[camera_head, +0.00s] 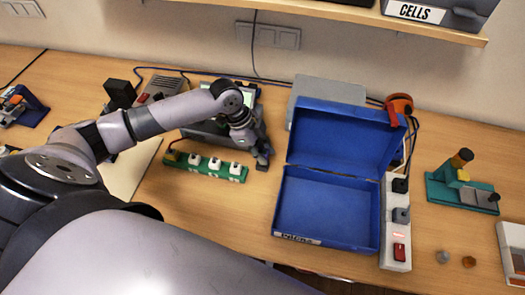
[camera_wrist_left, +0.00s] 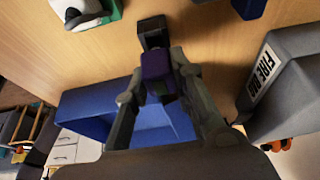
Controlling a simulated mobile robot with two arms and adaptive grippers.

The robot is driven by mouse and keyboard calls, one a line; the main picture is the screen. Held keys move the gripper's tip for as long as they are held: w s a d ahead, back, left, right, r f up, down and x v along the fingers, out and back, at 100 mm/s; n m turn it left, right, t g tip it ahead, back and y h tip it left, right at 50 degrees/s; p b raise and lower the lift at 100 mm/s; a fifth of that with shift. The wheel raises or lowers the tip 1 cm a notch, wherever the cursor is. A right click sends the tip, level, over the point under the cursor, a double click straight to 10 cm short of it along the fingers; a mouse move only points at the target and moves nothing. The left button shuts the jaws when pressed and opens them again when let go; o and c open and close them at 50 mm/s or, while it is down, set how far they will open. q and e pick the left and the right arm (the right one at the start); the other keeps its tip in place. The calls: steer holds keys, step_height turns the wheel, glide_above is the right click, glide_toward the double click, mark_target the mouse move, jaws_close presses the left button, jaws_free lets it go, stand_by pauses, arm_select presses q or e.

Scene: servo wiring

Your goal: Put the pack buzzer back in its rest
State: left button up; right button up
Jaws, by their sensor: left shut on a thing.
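My left gripper (camera_head: 262,158) is low over the table, between the green strip with white knobs and the blue box. In the left wrist view the left gripper (camera_wrist_left: 160,88) is shut on a small dark purple block (camera_wrist_left: 157,64), which I take to be the pack buzzer. A black block (camera_wrist_left: 153,34) shows just past the purple block; whether they touch, and whether it is the rest, I cannot tell. In the head view the held block is mostly hidden by the gripper. My right gripper is in neither view.
The green strip (camera_head: 205,167) lies left of the gripper, with a grey device (camera_head: 197,131) behind. An open blue box (camera_head: 326,215) stands right, beside a white power strip (camera_head: 394,255). A teal fixture (camera_head: 440,187) is farther right. Bare table lies in front of the green strip.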

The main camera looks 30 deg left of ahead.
arm_select(q)
steer(key=shift+f+b, duration=0.6)
steer(key=shift+f, duration=0.6)
steer(key=o, duration=1.1)
steer(key=shift+r, duration=0.15)
steer(key=v, duration=1.2)
steer(key=shift+s, duration=0.1)
